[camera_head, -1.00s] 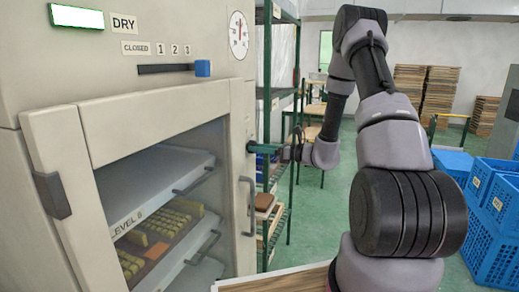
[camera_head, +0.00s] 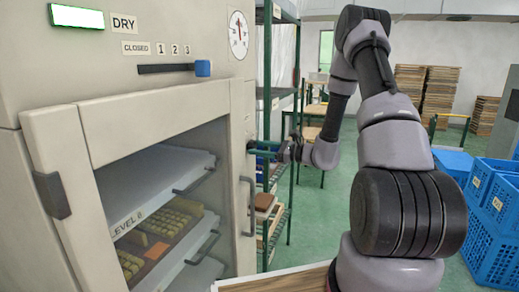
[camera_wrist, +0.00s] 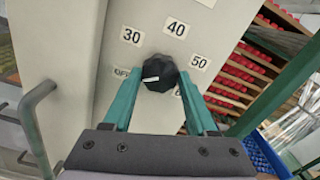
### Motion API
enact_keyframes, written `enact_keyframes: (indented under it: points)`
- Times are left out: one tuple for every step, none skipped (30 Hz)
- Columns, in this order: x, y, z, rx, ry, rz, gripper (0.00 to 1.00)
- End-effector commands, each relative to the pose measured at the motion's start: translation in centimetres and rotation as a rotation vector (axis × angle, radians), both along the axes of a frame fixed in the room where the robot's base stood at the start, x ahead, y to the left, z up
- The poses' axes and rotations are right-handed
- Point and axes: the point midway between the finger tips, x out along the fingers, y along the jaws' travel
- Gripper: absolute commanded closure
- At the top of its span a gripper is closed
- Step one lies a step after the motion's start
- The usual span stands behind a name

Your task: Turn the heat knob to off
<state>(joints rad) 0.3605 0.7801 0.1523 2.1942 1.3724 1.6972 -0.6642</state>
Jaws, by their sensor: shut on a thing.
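The heat knob (camera_wrist: 160,73) is black and faceted, with a white pointer mark on its left side, pointing roughly left. In the head view my gripper (camera_head: 256,149) reaches the cabinet's right edge; the knob cannot be made out there.
The dryer cabinet (camera_head: 160,111) has a glass-fronted door with trays behind it. A vertical handle (camera_head: 249,207) is just below my gripper, and shows at the left in the wrist view (camera_wrist: 32,120). A green shelf rack (camera_head: 267,85) stands close at the right. Blue crates (camera_head: 492,230) are farther right.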

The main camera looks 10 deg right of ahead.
Motion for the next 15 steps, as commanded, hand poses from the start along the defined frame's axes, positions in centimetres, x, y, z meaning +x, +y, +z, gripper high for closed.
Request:
enact_keyframes:
  points:
    - [-0.14, -0.05, -0.24, -0.005, 0.003, 0.002, 0.98]
    - [-0.14, -0.05, -0.24, -0.004, 0.004, 0.002, 0.98]
    - [-0.14, -0.05, -0.24, -0.004, 0.004, 0.002, 0.98]
    - [-0.14, -0.05, -0.24, -0.004, 0.004, 0.002, 0.98]
    - [-0.14, -0.05, -0.24, -0.004, 0.004, 0.002, 0.98]
    - [-0.14, -0.05, -0.24, -0.004, 0.004, 0.002, 0.98]
    - [-0.14, -0.06, -0.24, -0.004, 0.004, 0.002, 0.38]
    - [-0.13, -0.06, -0.24, -0.004, 0.004, 0.002, 0.27]
    - [-0.12, -0.05, -0.23, -0.004, 0.004, 0.001, 0.12]
    - [-0.11, -0.05, -0.21, -0.004, 0.004, 0.001, 0.12]
    - [-0.11, -0.05, -0.18, -0.003, 0.003, 0.001, 0.12]
    - [-0.08, -0.04, -0.16, -0.003, 0.003, 0.001, 0.12]
    - [-0.07, -0.04, -0.15, -0.002, 0.003, 0.001, 0.12]
    - [-0.07, -0.04, -0.13, -0.002, 0.003, 0.000, 0.12]
    - [-0.06, -0.03, -0.11, -0.002, 0.003, 0.000, 0.12]
